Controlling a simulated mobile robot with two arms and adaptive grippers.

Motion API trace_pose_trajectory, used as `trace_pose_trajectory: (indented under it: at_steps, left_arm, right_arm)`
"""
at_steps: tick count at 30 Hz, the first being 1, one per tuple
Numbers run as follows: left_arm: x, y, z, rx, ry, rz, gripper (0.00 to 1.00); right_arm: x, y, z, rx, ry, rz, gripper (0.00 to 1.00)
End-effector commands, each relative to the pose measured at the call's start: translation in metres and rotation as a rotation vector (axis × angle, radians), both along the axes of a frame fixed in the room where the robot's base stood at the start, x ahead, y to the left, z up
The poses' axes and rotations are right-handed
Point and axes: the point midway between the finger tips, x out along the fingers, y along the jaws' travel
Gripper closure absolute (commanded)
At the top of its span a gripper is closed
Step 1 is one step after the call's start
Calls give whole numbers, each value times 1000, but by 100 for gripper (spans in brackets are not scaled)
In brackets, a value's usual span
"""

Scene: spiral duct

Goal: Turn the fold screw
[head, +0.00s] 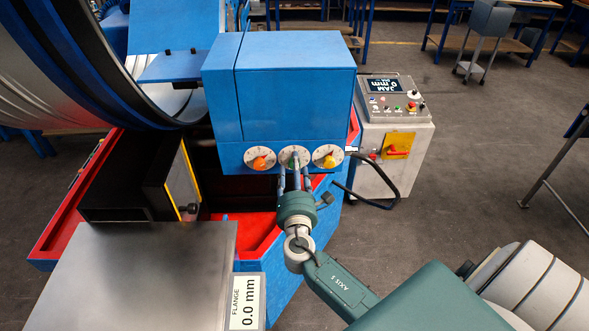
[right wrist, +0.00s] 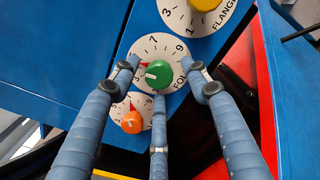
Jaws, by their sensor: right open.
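The fold screw is a green knob (right wrist: 158,74) on a white numbered dial whose partly covered label starts "FO". In the head view its dial (head: 292,152) is the middle of three on the front of the blue machine, partly hidden by my fingers. My right gripper (head: 294,178) reaches up to it from below. In the right wrist view its three blue fingers (right wrist: 160,84) are spread around the knob, one left, one right and one below. The gripper is open; I cannot tell whether any fingertip touches the knob. My left gripper is not in view.
An orange knob (head: 260,159) and a yellow knob (head: 329,158) flank the middle dial closely. A grey control box (head: 394,130) stands right of the blue housing (head: 293,85). A sign (head: 247,301) reads "FLANGE 0.0 mm". Open floor lies to the right.

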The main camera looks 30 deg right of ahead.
Motion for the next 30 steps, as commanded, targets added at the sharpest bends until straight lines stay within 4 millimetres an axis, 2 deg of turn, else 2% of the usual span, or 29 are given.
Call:
trace_pose_trajectory:
  at_steps: [1, 6, 7, 8, 14, 21, 29, 30]
  left_arm:
    - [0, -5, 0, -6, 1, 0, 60]
    - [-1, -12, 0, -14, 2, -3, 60]
    - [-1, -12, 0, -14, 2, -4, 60]
    - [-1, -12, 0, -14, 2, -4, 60]
    - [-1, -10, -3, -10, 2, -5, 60]
    - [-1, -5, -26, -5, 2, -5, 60]
    - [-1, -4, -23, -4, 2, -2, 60]
    - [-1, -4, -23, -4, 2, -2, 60]
  right_arm:
    - [0, 0, 0, 0, 0, 0, 60]
    - [0, 0, 0, 0, 0, 0, 94]
    - [0, 0, 0, 0, 1, 1, 98]
    - [0, 1, 0, 0, 1, 1, 98]
    - [0, 1, -2, 11, -4, 0, 99]
    - [-1, 1, -5, 141, -85, 0, 99]
    - [-1, 1, -2, 157, -91, 1, 99]
    - [-1, 2, -2, 156, -90, 1, 69]
